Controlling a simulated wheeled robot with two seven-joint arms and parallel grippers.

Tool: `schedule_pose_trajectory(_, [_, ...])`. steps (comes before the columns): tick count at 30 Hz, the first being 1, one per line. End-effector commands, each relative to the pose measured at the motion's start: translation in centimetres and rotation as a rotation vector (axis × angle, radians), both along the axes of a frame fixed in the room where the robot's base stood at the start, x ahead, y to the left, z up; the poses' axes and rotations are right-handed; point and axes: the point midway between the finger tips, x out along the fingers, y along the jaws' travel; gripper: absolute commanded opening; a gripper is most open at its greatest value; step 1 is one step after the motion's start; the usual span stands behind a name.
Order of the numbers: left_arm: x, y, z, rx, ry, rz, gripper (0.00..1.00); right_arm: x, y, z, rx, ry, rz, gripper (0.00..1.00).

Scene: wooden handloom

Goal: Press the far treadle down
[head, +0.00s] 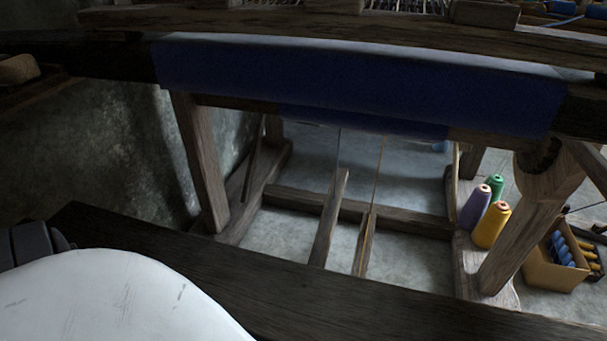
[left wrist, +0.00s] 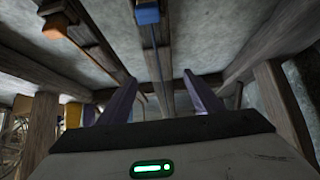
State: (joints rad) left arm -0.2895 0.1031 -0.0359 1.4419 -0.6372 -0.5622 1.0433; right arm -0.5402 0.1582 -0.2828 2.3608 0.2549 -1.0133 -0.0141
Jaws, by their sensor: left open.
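Two wooden treadles lie side by side under the loom in the head view. The left treadle (head: 329,222) has a grey-blue cord at its upper end; the right treadle (head: 364,245) has an orange cord. I cannot tell for sure which is the far one. In the left wrist view one bar has a blue end (left wrist: 147,15) and the other an orange end (left wrist: 54,31). My left gripper (left wrist: 160,78) is open and empty, its purple fingers apart, in line with the blue-ended bar. Contact is not visible. The head view hides this gripper. My right gripper is not in view.
A dark bench plank (head: 270,290) crosses in front of the treadles. Dark blue cloth (head: 350,88) hangs from the front beam above them. Loom posts (head: 203,160) stand on both sides. Yarn cones (head: 491,226) and a box of spools (head: 548,268) are at the right.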

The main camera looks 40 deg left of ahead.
Motion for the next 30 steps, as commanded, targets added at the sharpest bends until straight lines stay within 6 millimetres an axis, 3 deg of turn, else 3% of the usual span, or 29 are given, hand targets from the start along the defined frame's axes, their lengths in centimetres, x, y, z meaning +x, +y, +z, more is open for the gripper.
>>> schedule_pose_trajectory(1, [0.8, 0.4, -1.2, 0.002, -0.001, -0.002, 0.59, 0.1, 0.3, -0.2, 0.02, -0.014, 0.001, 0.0])
schedule_pose_trajectory(9, [3.6, 1.9, -4.4, 0.001, -0.001, -0.002, 0.59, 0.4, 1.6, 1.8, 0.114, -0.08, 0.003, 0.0])
schedule_pose_trajectory(23, [4.7, 2.5, -5.3, -0.001, -0.001, 0.0, 0.59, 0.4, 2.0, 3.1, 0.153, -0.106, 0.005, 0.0])
schedule_pose_trajectory(24, [4.7, 2.5, -5.3, -0.001, 0.0, -0.001, 0.58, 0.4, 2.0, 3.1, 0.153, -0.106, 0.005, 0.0])
schedule_pose_trajectory(30, [4.6, 2.5, -5.3, -0.001, 0.0, -0.001, 0.24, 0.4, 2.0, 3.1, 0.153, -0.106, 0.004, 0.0])
